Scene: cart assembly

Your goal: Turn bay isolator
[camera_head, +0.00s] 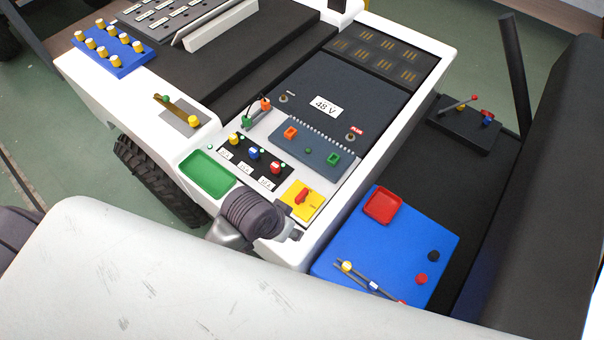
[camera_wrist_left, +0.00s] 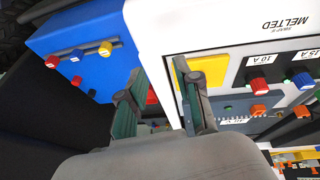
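The bay isolator appears to be the red rotary handle (camera_head: 303,196) on a yellow plate (camera_head: 311,210) at the near corner of the white cart's panel. The yellow plate also shows in the left wrist view (camera_wrist_left: 213,66), where a finger covers part of it and I cannot make out the handle. My right gripper is not in view.
Yellow, blue and red fuse knobs (camera_head: 254,153) and a green tray (camera_head: 207,174) lie beside the isolator. A dark 48 V cover (camera_head: 340,88) lies behind. A blue board (camera_head: 390,245) with a red tray (camera_head: 382,205) and a small tool is to the right.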

